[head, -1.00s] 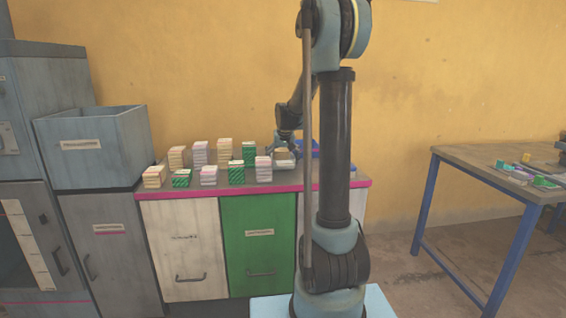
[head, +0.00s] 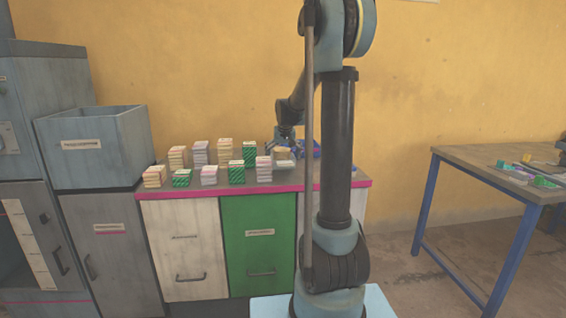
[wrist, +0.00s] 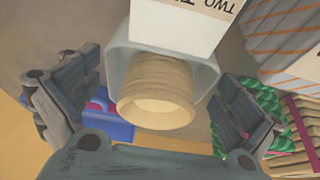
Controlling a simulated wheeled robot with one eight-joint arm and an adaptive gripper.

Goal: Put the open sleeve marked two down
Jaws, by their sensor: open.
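The open sleeve (wrist: 207,76) is a pale grey holder around a stack of beige round pieces (wrist: 157,95) in the wrist view. Its white face carries a label reading "TWO", upside down in this view and cut off at the top edge. My gripper (wrist: 150,108) is open, with one finger left and one right of the sleeve and a gap on each side. In the head view, my gripper (head: 285,144) is just above the small pale sleeve (head: 283,164) on the counter's right part. The sleeve's underside is hidden.
Several stacks of cards or plates, white, cream and green striped (head: 236,172), stand left of the sleeve on the pink-edged counter (head: 210,190). A blue object (head: 311,149) lies close on the right, partly behind my arm. A grey bin (head: 95,160) stands at far left.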

